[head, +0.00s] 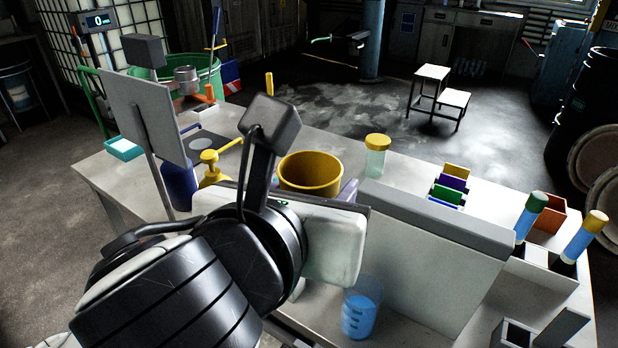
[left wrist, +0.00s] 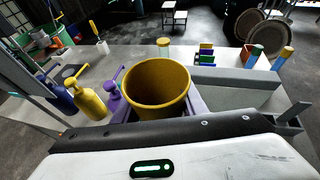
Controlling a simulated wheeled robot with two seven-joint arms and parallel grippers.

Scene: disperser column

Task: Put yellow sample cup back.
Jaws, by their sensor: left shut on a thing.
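The yellow sample cup (head: 311,173) is an open, round cup with its mouth up, over the bench behind my left gripper in the head view. It also shows in the left wrist view (left wrist: 157,85), large and upright. My left gripper (head: 335,205) is shut on the cup, with grey-purple fingers at both sides of it in the left wrist view. The cup's lower part is hidden, so I cannot tell how far it is above the bench. My right gripper is not in view.
Yellow (left wrist: 88,98) and purple (left wrist: 112,92) pump bottles stand left of the cup. A yellow-lidded jar (head: 376,158) stands behind it to the right.

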